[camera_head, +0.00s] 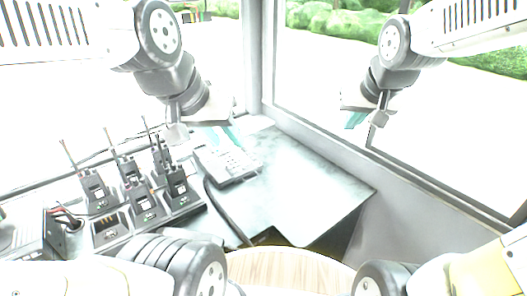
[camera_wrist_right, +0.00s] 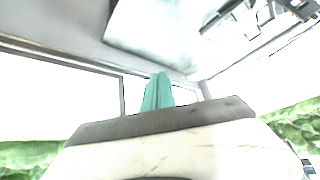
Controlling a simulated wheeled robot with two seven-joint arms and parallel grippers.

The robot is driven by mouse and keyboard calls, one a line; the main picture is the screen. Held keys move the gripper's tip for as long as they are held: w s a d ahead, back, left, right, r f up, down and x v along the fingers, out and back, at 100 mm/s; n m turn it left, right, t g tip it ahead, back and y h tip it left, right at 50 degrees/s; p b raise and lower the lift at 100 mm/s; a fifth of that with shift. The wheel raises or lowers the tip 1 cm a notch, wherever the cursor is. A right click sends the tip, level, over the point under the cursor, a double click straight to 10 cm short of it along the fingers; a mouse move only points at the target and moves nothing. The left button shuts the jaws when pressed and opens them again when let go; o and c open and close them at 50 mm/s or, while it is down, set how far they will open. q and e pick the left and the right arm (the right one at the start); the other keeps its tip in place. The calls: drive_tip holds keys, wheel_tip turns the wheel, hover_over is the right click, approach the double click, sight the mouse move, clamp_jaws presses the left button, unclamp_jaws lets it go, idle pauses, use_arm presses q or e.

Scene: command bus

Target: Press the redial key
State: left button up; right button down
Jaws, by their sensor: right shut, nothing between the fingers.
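The desk phone (camera_head: 226,163), a pale unit with a keypad, sits on the grey desk left of the middle. Its single keys are too small to read, so I cannot tell which one is redial. My left gripper (camera_head: 234,136) hangs just above the phone's far side, with teal fingertips; whether they are apart is unclear. My right gripper (camera_head: 355,119) is up in front of the right window, well away from the phone. In the right wrist view its teal fingers (camera_wrist_right: 158,92) are together and empty.
Several handheld radios with antennas stand in a charger (camera_head: 147,216) left of the phone. A black cable (camera_head: 221,211) runs along the desk near the phone. The desk (camera_head: 306,186) is bare to the phone's right. Window frames and a wall (camera_head: 412,211) bound the right side.

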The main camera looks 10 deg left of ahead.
drive_tip(key=w+a+f, duration=0.3)
drive_tip(key=w+a, duration=0.1)
drive_tip(key=w, duration=0.4)
drive_tip(key=y, duration=0.7)
hover_over(256, 164)
drive_tip(key=s+d, duration=0.2)
wheel_tip(256, 164, down, 17)
drive_tip(key=shift+w, duration=0.25)
drive_tip(key=shift+w+a+f, duration=0.15)
drive_tip(key=shift+f, duration=1.3)
drive_tip(key=shift+w+a+f, duration=0.1)
drive_tip(key=shift+a+f, duration=0.05)
drive_tip(key=shift+f, duration=1.25)
drive_tip(key=shift+w+a+f, duration=0.15)
drive_tip(key=shift+f, duration=1.3)
drive_tip(key=shift+f, duration=0.15)
drive_tip(key=shift+f, duration=0.3)
